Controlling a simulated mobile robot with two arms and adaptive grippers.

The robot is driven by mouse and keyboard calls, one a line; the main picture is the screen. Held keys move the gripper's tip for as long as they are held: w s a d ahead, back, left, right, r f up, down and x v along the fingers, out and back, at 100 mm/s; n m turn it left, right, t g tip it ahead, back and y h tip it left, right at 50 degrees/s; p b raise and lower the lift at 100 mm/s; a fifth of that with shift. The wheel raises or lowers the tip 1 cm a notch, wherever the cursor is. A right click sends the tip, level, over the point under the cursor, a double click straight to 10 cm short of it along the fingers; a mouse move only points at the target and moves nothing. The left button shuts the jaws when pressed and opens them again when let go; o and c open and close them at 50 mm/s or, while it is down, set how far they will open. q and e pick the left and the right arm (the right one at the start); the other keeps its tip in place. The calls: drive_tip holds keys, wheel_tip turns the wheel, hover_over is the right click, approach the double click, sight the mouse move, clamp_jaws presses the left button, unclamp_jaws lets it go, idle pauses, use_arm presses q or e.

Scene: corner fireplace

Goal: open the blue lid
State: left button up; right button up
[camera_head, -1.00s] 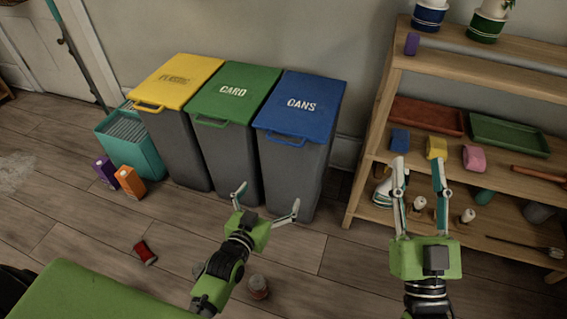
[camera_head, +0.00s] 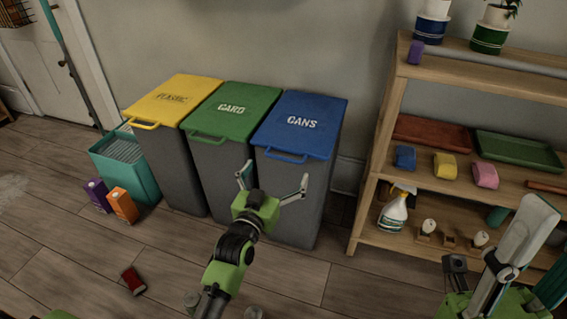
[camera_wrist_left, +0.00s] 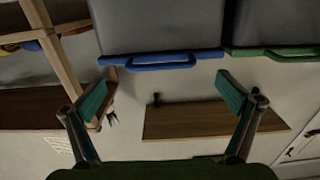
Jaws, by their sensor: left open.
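The blue lid (camera_head: 302,122), marked CANS, lies closed on the right-hand grey bin. Its blue handle (camera_head: 286,156) sticks out at the front edge. My left gripper (camera_head: 275,180) is open and empty, just in front of the bin and a little below the handle in the head view. In the left wrist view the handle (camera_wrist_left: 162,62) lies above and beyond the open fingers (camera_wrist_left: 166,93), apart from them and roughly centred between them. My right gripper (camera_head: 543,245) is at the lower right before the shelf, fingers apart and empty, partly cut off by the frame.
A green CARD lid (camera_head: 232,112) and a yellow PLASTIC lid (camera_head: 175,98) sit closed to the left. A teal crate (camera_head: 126,168) and cartons stand beside them. A wooden shelf (camera_head: 362,215) stands to the right. A red item (camera_head: 133,281) lies on the floor.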

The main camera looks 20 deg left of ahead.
sight(283, 159)
use_arm(q)
drive_tip(key=w+b, duration=0.1)
drive_tip(key=w, duration=0.4)
drive_tip(key=shift+w+d+b, duration=0.1)
drive_tip(key=shift+w+b, duration=0.15)
drive_tip(key=shift+b, duration=0.05)
drive_tip(key=c, duration=1.6)
drive_tip(key=shift+r, duration=0.1)
